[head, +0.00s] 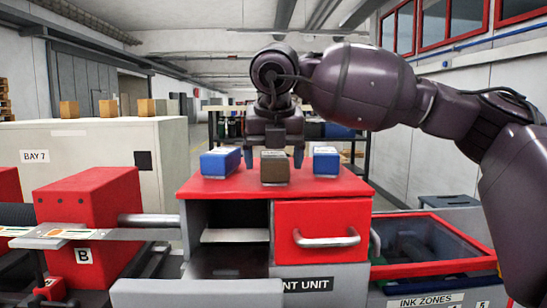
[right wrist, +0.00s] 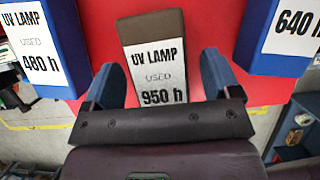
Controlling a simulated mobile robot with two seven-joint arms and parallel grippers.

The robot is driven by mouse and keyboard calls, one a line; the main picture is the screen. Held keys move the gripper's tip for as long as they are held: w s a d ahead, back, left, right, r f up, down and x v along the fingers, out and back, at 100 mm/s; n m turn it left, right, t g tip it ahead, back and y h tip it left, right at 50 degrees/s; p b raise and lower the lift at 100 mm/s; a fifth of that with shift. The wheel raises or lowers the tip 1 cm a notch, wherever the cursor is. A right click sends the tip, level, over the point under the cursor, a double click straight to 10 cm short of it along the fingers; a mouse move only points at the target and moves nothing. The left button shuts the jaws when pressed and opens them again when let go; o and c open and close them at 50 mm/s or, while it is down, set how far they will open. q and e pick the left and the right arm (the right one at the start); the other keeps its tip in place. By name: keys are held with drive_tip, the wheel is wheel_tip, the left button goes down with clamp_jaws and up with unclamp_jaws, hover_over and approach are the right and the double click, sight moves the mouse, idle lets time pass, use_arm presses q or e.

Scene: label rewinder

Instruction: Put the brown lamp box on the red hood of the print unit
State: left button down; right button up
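The brown lamp box (head: 275,172) stands on the red hood (head: 215,187) of the print unit, between two blue boxes. In the right wrist view the brown lamp box (right wrist: 150,28) carries a white label reading "UV LAMP USED 950 h". My right gripper (head: 273,158) is over the hood at the box, pointing down. In the right wrist view its two blue fingers (right wrist: 163,82) are apart, one on each side of the box's near end, with red showing between fingers and box. My left gripper is out of view.
A blue box (head: 220,162) stands left of the brown one, and another blue box (head: 326,162) stands right of it. A red drawer front (head: 322,220) with a handle is below the hood. A red-rimmed bin (head: 430,270) sits at the lower right.

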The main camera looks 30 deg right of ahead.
drive_tip(key=v, duration=1)
drive_tip(key=shift+r, duration=0.4)
